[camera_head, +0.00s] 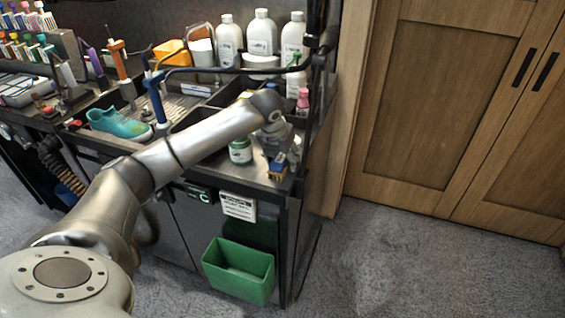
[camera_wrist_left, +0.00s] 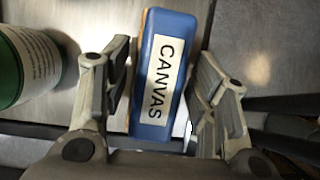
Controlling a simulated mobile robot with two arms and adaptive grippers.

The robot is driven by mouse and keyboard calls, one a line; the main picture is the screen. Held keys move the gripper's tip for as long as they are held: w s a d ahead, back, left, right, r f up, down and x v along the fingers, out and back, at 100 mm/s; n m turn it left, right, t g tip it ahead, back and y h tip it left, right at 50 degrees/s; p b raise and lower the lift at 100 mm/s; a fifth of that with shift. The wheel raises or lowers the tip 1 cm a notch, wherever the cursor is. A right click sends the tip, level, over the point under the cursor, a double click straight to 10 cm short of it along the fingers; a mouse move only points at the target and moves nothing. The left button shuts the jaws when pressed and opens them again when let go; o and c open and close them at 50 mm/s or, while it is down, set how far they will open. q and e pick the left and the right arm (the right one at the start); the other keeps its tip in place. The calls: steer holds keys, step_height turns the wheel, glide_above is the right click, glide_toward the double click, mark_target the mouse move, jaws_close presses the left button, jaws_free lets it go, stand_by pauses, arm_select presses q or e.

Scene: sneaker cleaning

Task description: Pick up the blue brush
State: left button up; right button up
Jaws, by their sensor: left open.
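The blue brush (camera_wrist_left: 159,75) has a white label reading "CANVAS". It lies between the two open fingers of my left gripper (camera_wrist_left: 160,95) in the left wrist view, with a narrow gap on each side. In the head view the brush (camera_head: 278,171) is at the right front corner of the workbench (camera_head: 252,177). My left gripper (camera_head: 280,152) is right above it there, with the fingers partly hidden by the wrist. My right gripper is not in view.
A green-and-white jar (camera_head: 240,152) stands just left of the brush. A teal sneaker (camera_head: 118,124) sits in the tray area further left. White bottles (camera_head: 262,35) stand on the shelf behind. A green bin (camera_head: 238,272) hangs low at the front.

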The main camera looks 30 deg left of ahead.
arm_select(q)
steer(key=shift+f, duration=0.3)
steer(key=c, duration=0.8)
steer(key=shift+r, duration=0.1)
steer(key=shift+r, duration=0.3)
steer(key=shift+w+r, duration=0.1)
steer(key=shift+r, duration=0.25)
steer(key=shift+s+a+r+b, duration=0.75)
steer(key=shift+s+a+r, duration=0.35)
steer(key=shift+s+r, duration=0.95)
steer(key=shift+s+a+r+b, duration=0.8)
steer(key=shift+s+a+r, duration=0.3)
steer(key=shift+s+r, duration=1)
steer(key=shift+s+a+r+b, duration=0.75)
steer(key=shift+s+a+r, duration=0.35)
steer(key=shift+s+r, duration=0.95)
